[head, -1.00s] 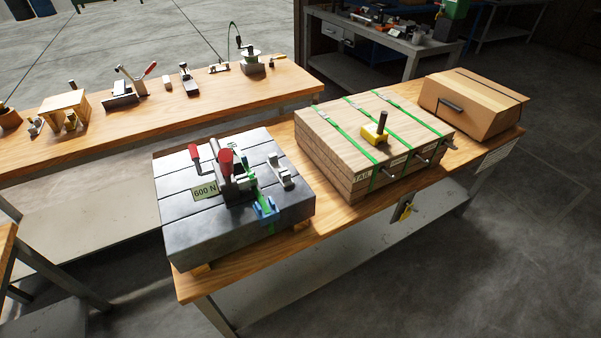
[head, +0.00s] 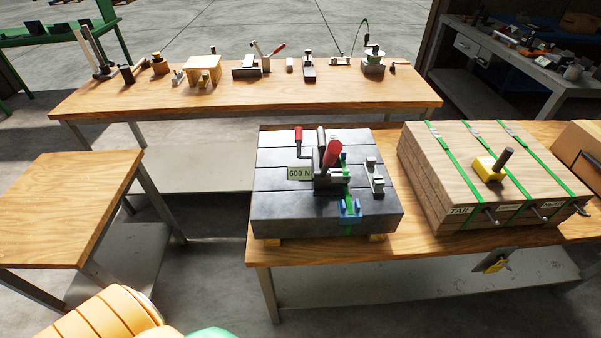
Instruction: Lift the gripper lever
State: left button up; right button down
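A strap-tensioning tool sits on a dark grey slotted block (head: 285,208) in the head view, beside a "600 N" label (head: 299,173). A lever with a thick red grip (head: 332,153) stands up from the tool, leaning right. A thinner lever with a small red handle (head: 298,134) stands at its left. I cannot tell which of them is the gripper lever. A green strap runs through the tool to a blue clip (head: 350,209) at the block's front. Neither of my grippers is in view.
The block rests on a wooden bench (head: 320,252). A strapped wooden stack (head: 440,195) with a yellow-based post (head: 489,168) stands to its right. A bare wooden table (head: 70,205) is at left. A long bench (head: 180,112) behind holds several small tools.

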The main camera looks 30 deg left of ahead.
aim_at(299, 130)
jog(key=k+j, duration=0.2)
jog(key=j, duration=0.25)
jog(key=k+j+z, duration=0.1)
jog(key=j, duration=0.4)
jog(key=k+j+z, duration=0.1)
jog(key=k+j, duration=0.15)
jog(key=j, duration=0.2)
jog(key=k+j, duration=0.2)
jog(key=j, duration=0.25)
jog(key=k+j+z, duration=0.1)
jog(key=j, duration=0.3)
jog(key=k+j, duration=0.35)
jog(key=j+z, duration=0.05)
jog(key=j, duration=0.05)
